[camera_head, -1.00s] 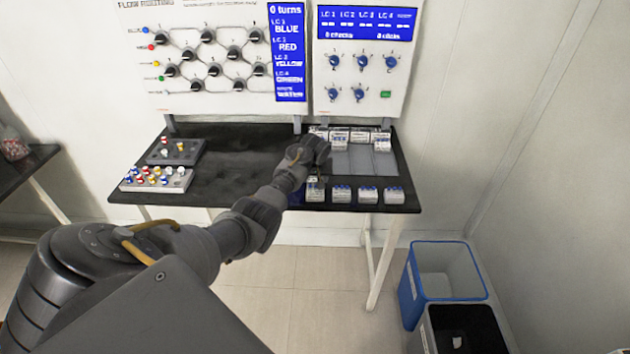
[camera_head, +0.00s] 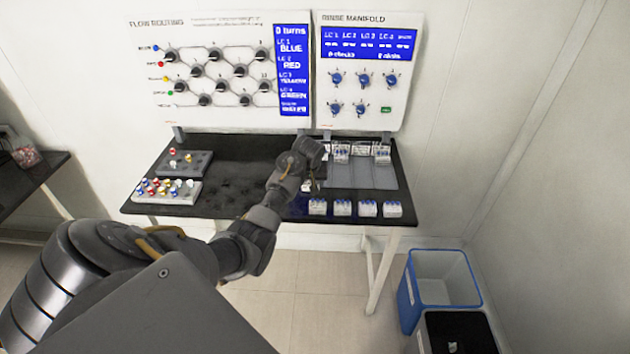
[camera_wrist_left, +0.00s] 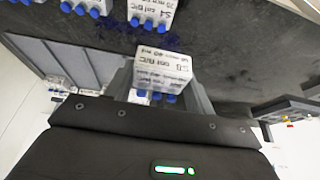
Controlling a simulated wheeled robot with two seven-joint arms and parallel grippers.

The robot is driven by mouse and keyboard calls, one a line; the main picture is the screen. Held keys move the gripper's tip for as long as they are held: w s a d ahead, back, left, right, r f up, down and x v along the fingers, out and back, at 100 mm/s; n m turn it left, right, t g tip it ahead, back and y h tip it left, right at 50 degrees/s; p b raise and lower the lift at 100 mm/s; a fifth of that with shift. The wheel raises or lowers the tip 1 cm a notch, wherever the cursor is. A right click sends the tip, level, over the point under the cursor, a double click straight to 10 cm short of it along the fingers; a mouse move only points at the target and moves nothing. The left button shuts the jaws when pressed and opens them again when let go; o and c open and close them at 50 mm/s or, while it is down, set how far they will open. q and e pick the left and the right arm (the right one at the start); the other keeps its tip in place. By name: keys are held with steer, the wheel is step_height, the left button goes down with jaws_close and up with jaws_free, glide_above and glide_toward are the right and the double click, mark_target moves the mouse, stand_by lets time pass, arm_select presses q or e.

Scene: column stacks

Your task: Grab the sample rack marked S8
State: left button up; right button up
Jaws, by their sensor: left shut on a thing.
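My left gripper (camera_wrist_left: 160,90) is shut on a small white sample rack (camera_wrist_left: 164,68) with blue caps. The rack sits between the two fingers in the left wrist view. Its label is upside down there and appears to read S8. In the head view my left gripper (camera_head: 308,172) is over the dark bench, left of the grey slots, and its wrist largely hides the held rack. My right gripper is not in view.
Several similar racks (camera_head: 342,208) stand along the bench's front edge, and others (camera_head: 382,153) stand at the back. Grey slots (camera_head: 372,176) lie between. A cap tray (camera_head: 166,192) is at left. A blue bin (camera_head: 440,280) stands on the floor at right.

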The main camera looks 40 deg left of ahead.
arm_select(q)
steer(key=s+r, duration=0.4)
steer(key=s, duration=0.5)
steer(key=shift+s+d+r, duration=0.15)
steer(key=shift+d+r, duration=0.05)
steer(key=shift+d, duration=0.25)
